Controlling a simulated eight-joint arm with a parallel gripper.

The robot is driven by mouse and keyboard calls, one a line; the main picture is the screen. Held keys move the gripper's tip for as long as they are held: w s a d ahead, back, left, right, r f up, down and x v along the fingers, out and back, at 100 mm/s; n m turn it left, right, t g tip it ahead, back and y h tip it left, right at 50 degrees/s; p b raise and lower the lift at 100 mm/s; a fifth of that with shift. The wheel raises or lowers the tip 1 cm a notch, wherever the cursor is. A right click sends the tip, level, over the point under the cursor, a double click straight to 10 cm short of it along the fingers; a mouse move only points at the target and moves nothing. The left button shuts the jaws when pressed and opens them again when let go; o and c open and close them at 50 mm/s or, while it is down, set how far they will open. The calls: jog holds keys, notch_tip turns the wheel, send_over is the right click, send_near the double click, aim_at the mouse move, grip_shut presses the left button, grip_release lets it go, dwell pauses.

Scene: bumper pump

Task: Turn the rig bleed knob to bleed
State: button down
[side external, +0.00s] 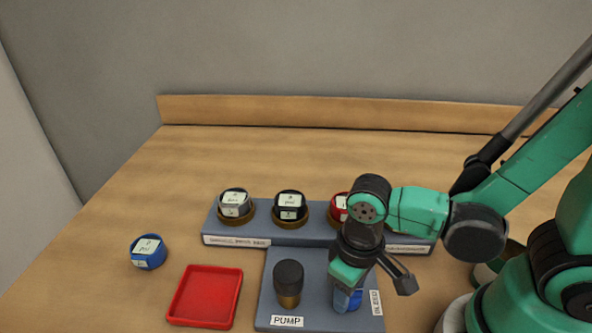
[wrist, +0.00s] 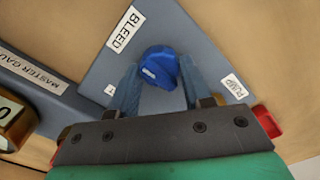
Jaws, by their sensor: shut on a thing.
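The blue bleed knob (side external: 347,300) sits on the front plate of the grey-blue rig (side external: 262,290), beside a BLEED label (side external: 377,303). My gripper (side external: 350,287) points down over it and hides much of it. In the wrist view the knob (wrist: 160,66) lies between my two fingers (wrist: 157,82), which are shut on it. A pale mark shows on the knob's face. The BLEED label (wrist: 125,28) is at its upper left and the PUMP label (wrist: 232,87) at its lower right. A small label at the lower left is partly hidden.
The black-topped pump plunger (side external: 288,278) stands left of the knob. Behind, silver (side external: 234,202), black (side external: 290,205) and red (side external: 338,208) gauges sit in brass-coloured holders. A blue gauge (side external: 148,252) and a red tray (side external: 206,297) are at left. The table's back left is clear.

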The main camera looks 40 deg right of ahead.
jog(key=shift+m, duration=0.3)
jog(key=shift+c, duration=1.9)
grip_release()
jog(key=shift+r, duration=2.8)
